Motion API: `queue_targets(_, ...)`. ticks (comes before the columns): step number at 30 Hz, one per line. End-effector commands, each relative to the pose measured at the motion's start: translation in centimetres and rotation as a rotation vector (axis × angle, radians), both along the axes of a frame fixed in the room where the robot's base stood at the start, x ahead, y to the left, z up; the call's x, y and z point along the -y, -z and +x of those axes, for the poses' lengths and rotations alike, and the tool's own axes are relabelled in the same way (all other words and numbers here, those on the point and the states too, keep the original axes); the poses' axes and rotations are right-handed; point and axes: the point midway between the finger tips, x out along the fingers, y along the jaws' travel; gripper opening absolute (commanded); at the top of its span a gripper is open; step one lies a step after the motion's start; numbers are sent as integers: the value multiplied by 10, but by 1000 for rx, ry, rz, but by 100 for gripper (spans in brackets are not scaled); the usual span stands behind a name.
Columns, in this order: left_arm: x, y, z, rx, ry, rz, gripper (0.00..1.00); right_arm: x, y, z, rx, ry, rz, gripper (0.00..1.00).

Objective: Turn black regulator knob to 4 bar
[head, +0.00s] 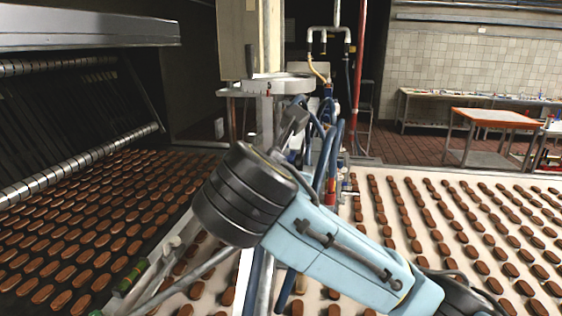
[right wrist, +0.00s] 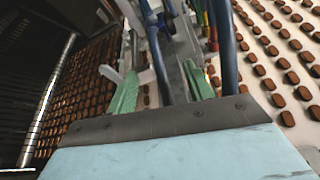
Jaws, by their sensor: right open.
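I cannot make out the black regulator knob in either view. A pale round dial-like part (head: 278,83) with dark marks, one like a 5, sits on a column in the upper middle of the head view. Dark and blue hoses and pale machine parts lie beyond the fingers. My left gripper is not in view.
Blue hoses (head: 329,150) stand close to the right of the gripper. Rows of brown biscuits lie on a dark conveyor (head: 18,231) at left and a pale one (head: 390,202) at right. A red pipe (head: 357,75) rises behind.

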Motion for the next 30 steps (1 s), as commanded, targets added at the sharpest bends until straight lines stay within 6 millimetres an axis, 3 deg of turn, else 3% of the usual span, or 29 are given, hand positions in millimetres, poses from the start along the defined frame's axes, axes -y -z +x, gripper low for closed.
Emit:
queue_targets(2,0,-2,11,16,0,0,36,0,0,2,1,-1,-3,52)
queue_targets(4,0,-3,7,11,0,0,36,1,2,7,-1,1,-3,52)
queue_targets(10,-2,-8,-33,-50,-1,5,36,5,15,39,-5,4,-2,52)
queue_targets(14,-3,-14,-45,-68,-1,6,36,8,26,65,-4,4,-2,52)
queue_targets(21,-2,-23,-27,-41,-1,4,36,13,43,105,-3,1,-1,52)
queue_targets(25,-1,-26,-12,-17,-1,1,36,14,48,117,-2,1,-1,52)
queue_targets(30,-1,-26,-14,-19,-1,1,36,14,51,122,0,0,0,52)
